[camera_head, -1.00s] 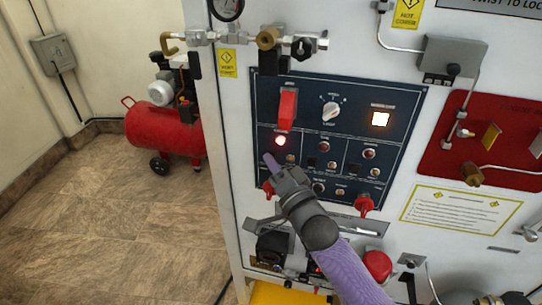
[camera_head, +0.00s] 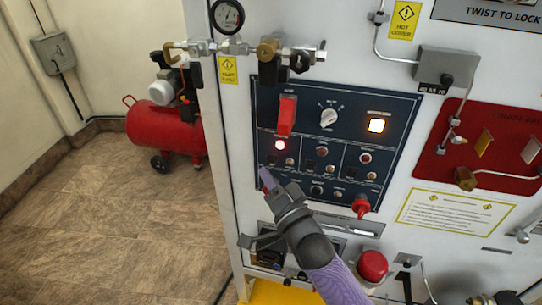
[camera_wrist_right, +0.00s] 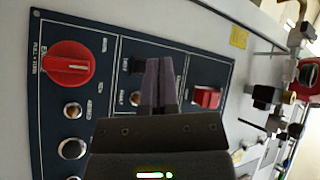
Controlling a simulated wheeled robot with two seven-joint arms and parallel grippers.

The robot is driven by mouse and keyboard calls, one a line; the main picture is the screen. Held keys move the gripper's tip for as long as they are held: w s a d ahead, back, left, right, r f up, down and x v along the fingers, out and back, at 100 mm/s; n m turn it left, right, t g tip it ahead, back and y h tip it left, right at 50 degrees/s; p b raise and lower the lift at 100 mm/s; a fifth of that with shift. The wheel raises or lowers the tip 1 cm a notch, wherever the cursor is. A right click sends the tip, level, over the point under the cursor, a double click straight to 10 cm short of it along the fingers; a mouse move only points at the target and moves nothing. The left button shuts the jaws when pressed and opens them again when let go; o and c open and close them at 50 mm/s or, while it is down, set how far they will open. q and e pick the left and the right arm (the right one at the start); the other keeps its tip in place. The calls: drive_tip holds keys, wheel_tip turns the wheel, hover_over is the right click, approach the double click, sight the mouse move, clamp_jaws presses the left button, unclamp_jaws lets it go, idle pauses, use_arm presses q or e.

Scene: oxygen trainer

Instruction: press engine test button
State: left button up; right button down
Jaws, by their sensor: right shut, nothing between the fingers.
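A dark blue control panel (camera_head: 350,100) is on the white cabinet front. It bears a red switch cover (camera_head: 287,116), a rotary knob (camera_head: 328,118), a lit amber button (camera_head: 376,125), a lit red lamp (camera_head: 280,145) and several small buttons and switches. I cannot read which one is the engine test button. My right gripper (camera_head: 267,178) is shut and empty, its tip in front of the panel's lower left part. In the right wrist view the shut fingers (camera_wrist_right: 159,82) point at the panel and hide part of it. Contact cannot be told. My left gripper is not in view.
A red knob (camera_head: 361,207) is at the panel's lower right, and a large red button (camera_head: 372,265) sits below it. Pipes and a gauge (camera_head: 227,16) are above. A red compressor (camera_head: 165,130) stands on open floor at left.

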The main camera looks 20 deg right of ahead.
drive_tip(key=s+a, duration=0.1)
drive_tip(key=s+p, duration=0.1)
drive_tip(key=shift+s+a, duration=0.35)
drive_tip(key=shift+a, duration=0.05)
idle(0.5)
drive_tip(key=s+d+f+n+g+h, duration=0.1)
drive_tip(key=s+f+n+g, duration=0.2)
drive_tip(key=s+f+g, duration=0.8)
drive_tip(key=s+d+f+n+h, duration=0.1)
drive_tip(key=s+f+n, duration=0.35)
drive_tip(key=f, duration=1.45)
drive_tip(key=s+d+f+n+g, duration=0.1)
drive_tip(key=s+f+g, duration=0.2)
drive_tip(key=s, duration=0.5)
drive_tip(key=s+d+f+n+g+h, duration=0.1)
drive_tip(key=s+f+n+g, duration=0.1)
drive_tip(key=s, duration=0.7)
drive_tip(key=s+d+f+n+g, duration=0.1)
drive_tip(key=s+f+g, duration=0.2)
drive_tip(key=s, duration=0.6)
drive_tip(key=shift+d+f+n+g+h, duration=0.25)
drive_tip(key=shift+f+n+g+h, duration=0.15)
drive_tip(key=shift+f, duration=0.35)
